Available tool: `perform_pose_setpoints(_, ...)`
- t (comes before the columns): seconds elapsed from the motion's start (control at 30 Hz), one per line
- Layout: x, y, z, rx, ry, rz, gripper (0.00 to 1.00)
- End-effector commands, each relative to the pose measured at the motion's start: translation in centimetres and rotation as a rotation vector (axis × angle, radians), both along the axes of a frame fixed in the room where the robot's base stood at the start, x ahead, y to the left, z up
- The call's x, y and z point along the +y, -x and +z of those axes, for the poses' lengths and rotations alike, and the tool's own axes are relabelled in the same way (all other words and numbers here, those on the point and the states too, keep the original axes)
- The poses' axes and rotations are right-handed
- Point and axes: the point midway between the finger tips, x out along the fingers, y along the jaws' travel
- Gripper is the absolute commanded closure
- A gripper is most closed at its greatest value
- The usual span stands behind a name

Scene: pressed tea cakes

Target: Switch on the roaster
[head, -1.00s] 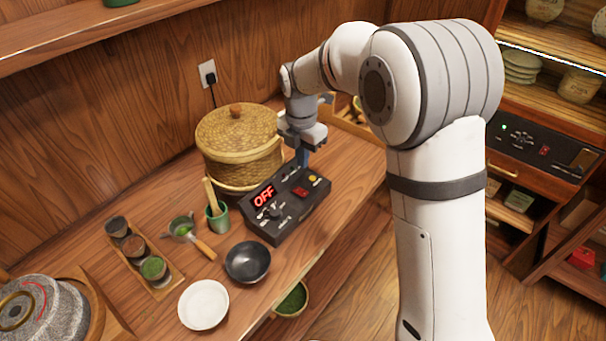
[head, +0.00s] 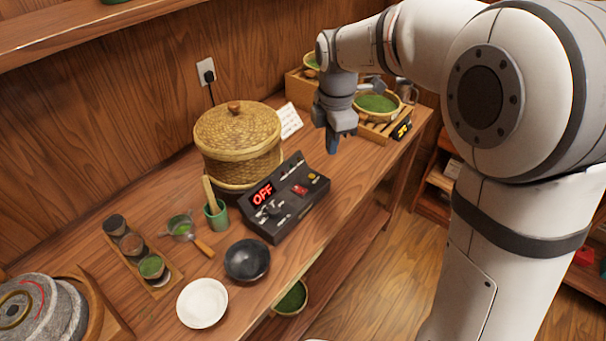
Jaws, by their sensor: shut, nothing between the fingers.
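A black control box (head: 285,222) with a lit red display reading OFF (head: 262,194) sits on the wooden counter, in front of a lidded woven basket (head: 240,150). Its face has a dark knob (head: 270,210), a red switch (head: 299,189) and a small yellow button (head: 313,177). I cannot tell whether this box belongs to the roaster; no roaster is plainly identifiable. My gripper (head: 331,146) is shut and empty, pointing down over the counter behind and right of the box, apart from it.
A wooden rack with a basket of green leaves (head: 378,103) stands right of my gripper. A green cup (head: 217,215), a dark bowl (head: 247,260), a white bowl (head: 203,303) and a tray of small pots (head: 150,268) lie left and in front. A wall outlet (head: 206,72) is behind.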

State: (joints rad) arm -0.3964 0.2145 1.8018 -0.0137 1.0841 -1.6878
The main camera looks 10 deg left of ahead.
Motion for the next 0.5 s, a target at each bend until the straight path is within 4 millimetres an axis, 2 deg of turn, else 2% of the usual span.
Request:
perform_pose_setpoints(0.03,-2.3,1.3,1.1,-0.019,-0.015,-0.151,1.0)
perform_pose_setpoints(0.2,-8.6,6.2,2.8,-0.069,-0.076,-0.708,1.0)
perform_pose_setpoints(0.4,-14.2,12.8,2.9,-0.114,-0.175,-1.345,1.0)
perform_pose_setpoints(0.5,-16.0,15.8,2.4,-0.128,-0.227,-1.618,1.0)
